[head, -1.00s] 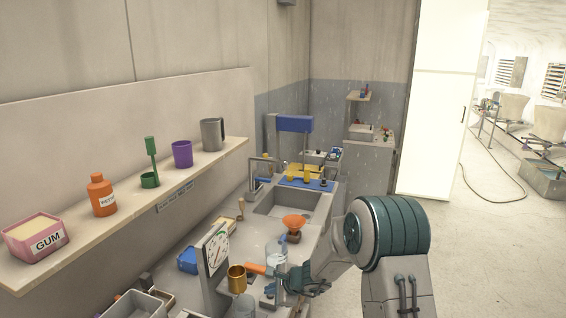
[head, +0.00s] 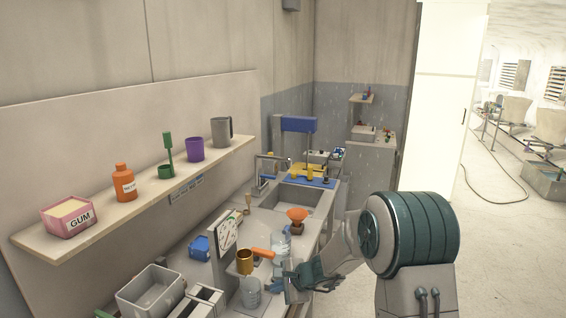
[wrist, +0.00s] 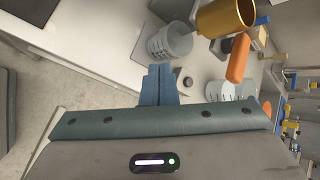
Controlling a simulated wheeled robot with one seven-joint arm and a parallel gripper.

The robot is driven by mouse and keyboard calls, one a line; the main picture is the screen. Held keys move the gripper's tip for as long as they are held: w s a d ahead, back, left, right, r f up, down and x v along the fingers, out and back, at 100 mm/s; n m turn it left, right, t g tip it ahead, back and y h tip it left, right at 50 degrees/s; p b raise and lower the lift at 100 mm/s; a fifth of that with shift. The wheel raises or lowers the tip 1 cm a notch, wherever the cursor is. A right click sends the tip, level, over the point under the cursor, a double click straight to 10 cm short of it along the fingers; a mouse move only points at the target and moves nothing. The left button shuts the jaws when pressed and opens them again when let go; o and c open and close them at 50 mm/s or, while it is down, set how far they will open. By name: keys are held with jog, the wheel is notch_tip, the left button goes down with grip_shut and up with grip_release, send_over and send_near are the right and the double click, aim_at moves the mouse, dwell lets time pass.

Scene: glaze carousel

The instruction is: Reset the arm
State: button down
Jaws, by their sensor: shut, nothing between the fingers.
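My gripper (wrist: 159,85) shows in the wrist view with its blue fingers pressed together and nothing between them. In the head view my gripper (head: 276,285) is low over the front of the counter, just right of a clear cup (head: 250,292). In the wrist view the brass cup (wrist: 224,17) and its orange handle (wrist: 238,58) lie beyond the fingers to the right, apart from them. In the head view the brass cup (head: 245,262) is by the dial scale (head: 227,235).
The counter (head: 262,224) holds a grey bin (head: 150,290), a blue container (head: 200,247), an orange funnel (head: 297,215) and a sink (head: 290,196). A wall shelf (head: 140,205) carries a pink GUM tub, bottle and cups. Open floor (head: 490,250) lies to the right.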

jog(key=s+d+r+n+g+h, duration=0.15)
jog(key=s+d+r+n, duration=0.25)
jog(key=s+r+n, duration=0.65)
jog(key=s+d+r+n+h, duration=0.2)
jog(key=s+d, duration=0.4)
jog(key=s, duration=0.4)
jog(key=s+d+r+n+h, duration=0.1)
jog(key=s+d+r+h, duration=0.2)
jog(key=s+d, duration=0.3)
jog(key=s+h, duration=0.1)
jog(key=s, duration=0.4)
jog(key=shift+d+r+n, duration=0.15)
jog(key=shift+d+n, duration=0.15)
jog(key=shift+n, duration=0.05)
